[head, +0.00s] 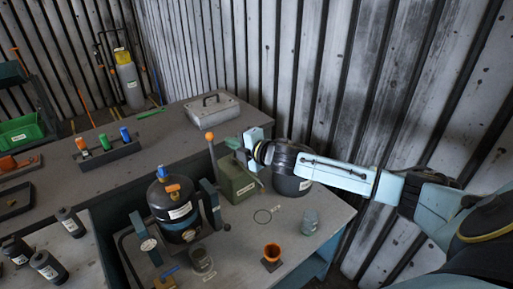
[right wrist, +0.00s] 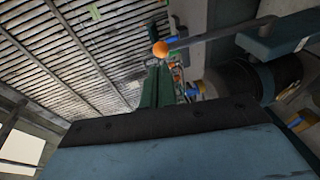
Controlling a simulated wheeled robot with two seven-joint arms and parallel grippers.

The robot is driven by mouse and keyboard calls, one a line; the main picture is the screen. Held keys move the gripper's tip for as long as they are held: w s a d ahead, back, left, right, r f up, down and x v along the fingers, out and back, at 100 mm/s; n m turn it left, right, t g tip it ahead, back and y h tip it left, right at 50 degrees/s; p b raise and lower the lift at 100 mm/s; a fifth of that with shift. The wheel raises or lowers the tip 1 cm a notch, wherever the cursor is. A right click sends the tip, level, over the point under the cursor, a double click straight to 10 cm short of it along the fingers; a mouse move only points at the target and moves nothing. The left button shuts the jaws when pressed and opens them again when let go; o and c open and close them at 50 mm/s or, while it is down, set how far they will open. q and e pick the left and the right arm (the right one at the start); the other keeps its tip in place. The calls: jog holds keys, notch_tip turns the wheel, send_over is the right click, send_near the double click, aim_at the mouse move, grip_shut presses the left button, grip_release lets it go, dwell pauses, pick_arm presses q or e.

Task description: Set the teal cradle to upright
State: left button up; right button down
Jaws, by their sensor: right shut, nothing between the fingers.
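The teal cradle (head: 211,203) stands on the near bench, with a post on each side of a dark drum (head: 178,212). The drum has a label and an orange and blue fitting on top, and looks close to upright. A grey lever with an orange ball knob (head: 209,136) rises by the right post. The knob also shows in the right wrist view (right wrist: 160,48). My right gripper (head: 234,143) is shut and empty, just right of the knob; its green fingers (right wrist: 157,86) reach toward the knob. I cannot tell whether they touch. My left gripper is not in view.
A green canister (head: 237,180) and a black round container (head: 291,170) stand under my right arm. A grey case (head: 212,109) lies on the rear bench. A corrugated wall stands behind.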

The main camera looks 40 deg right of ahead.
jog(key=f+b+v, duration=0.1)
jog(key=v, duration=0.6)
jog(key=shift+s+r, duration=0.25)
